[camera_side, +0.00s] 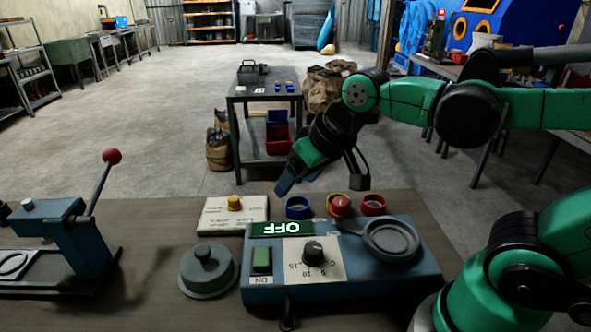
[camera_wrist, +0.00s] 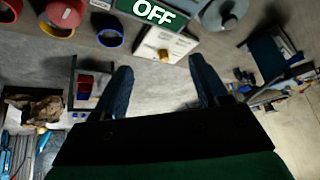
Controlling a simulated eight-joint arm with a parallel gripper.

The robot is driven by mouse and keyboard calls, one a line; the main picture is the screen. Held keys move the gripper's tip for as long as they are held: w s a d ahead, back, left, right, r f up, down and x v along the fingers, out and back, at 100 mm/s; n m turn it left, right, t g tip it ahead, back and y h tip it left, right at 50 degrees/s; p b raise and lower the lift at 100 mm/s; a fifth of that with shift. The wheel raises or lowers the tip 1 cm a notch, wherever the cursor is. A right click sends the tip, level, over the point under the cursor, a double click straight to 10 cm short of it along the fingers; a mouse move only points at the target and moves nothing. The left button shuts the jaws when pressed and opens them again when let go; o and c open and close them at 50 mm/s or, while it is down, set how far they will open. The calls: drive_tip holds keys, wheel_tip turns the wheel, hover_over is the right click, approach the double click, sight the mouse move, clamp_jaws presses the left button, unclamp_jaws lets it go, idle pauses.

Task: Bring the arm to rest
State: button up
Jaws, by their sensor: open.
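My gripper (camera_side: 288,182) hangs above the far edge of the workbench (camera_side: 420,215) in the side view, its blue fingers pointing down and to the left. In the wrist view my gripper (camera_wrist: 160,66) has its two blue fingers spread wide apart with nothing between them. A blue control box (camera_side: 425,268) stands on the bench in front of it, with a lit green OFF sign (camera_side: 281,228), a black knob (camera_side: 313,251) and a green button (camera_side: 262,260). The fingers look clear of the box and the bench.
A grey lidded piece (camera_side: 207,268) and a blue lever press (camera_side: 75,235) with a red ball handle stand left. A small table (camera_side: 237,97) stands behind.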

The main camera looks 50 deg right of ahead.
drive_tip(key=shift+s+d+f+n+t, duration=0.4)
drive_tip(key=shift+s+d+f+t, duration=0.3)
drive_tip(key=shift+s+f, duration=0.25)
